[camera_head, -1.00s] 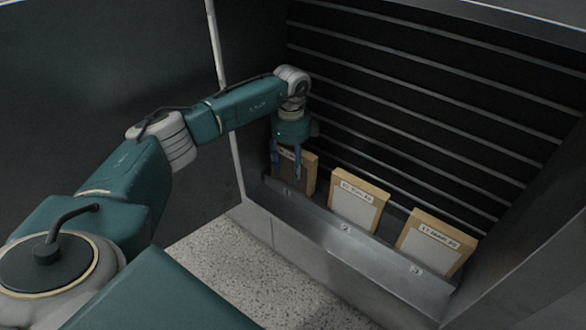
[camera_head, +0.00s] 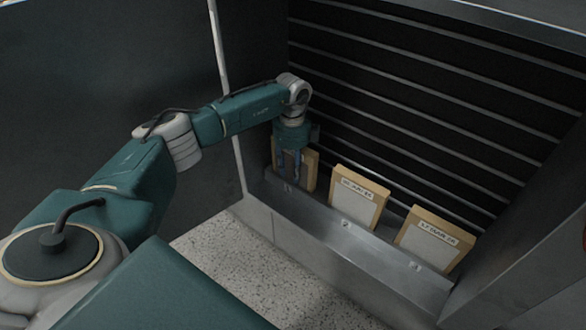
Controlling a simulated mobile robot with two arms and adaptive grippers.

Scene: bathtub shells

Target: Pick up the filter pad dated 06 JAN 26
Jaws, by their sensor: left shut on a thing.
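Three filter pads with tan frames and pale faces stand in a row, leaning back in a metal trough. My left gripper (camera_head: 289,167) reaches down over the left pad (camera_head: 311,171) and is shut on it. The pad still stands in the trough, and the gripper hides much of its face and label. The middle pad (camera_head: 355,207) and the right pad (camera_head: 429,247) stand free, each with a white label near the top. The labels are too small and blurred to read surely. My right gripper is out of view.
The metal trough (camera_head: 330,226) has a raised front lip with small numbered tags. Dark slats (camera_head: 430,110) with pale edges rise close behind the pads. A pale upright post (camera_head: 224,80) and dark panel stand at left. Speckled floor (camera_head: 240,270) lies in front.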

